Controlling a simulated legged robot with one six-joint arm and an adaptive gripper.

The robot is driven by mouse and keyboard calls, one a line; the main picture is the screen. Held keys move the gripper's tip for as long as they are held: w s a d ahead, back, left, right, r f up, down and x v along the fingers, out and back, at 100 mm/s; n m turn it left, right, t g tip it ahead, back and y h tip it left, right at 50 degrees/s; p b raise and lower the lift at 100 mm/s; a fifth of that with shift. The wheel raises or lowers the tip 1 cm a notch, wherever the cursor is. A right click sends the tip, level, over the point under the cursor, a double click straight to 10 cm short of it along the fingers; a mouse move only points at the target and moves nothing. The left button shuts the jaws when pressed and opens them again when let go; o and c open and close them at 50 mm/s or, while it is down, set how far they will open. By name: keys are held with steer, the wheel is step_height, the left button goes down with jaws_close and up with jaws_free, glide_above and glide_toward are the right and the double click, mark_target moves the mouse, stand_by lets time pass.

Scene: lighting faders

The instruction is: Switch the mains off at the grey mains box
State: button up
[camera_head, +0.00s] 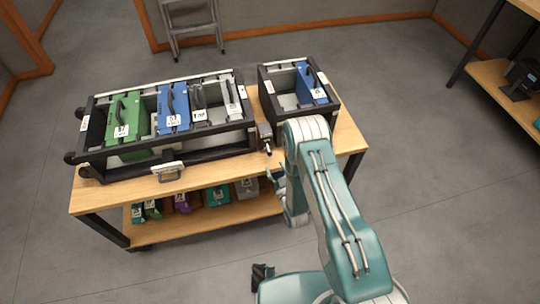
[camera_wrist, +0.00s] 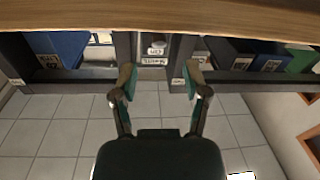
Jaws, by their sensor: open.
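The grey mains box (camera_head: 264,130) sits on the wooden table between the two black racks, with a small dark lever-like part sticking out of its front. In the wrist view the mains box (camera_wrist: 155,48) has a light knob and a label reading MAINS, and appears between my fingertips. My gripper (camera_head: 276,177) is open and empty, low in front of the table's near edge. In the wrist view my gripper (camera_wrist: 160,79) has its two fingers spread, apart from the box. My arm partly hides the gripper in the head view. The switch position is too small to tell.
The left rack (camera_head: 205,155) holds green, blue and grey modules with handles. The right rack (camera_head: 333,103) holds a blue module. The wooden table (camera_head: 90,198) has a lower shelf with several coloured modules.

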mark_target(270, 154)
steer(key=x, duration=0.6)
steer(key=shift+w, duration=0.2)
jaws_close()
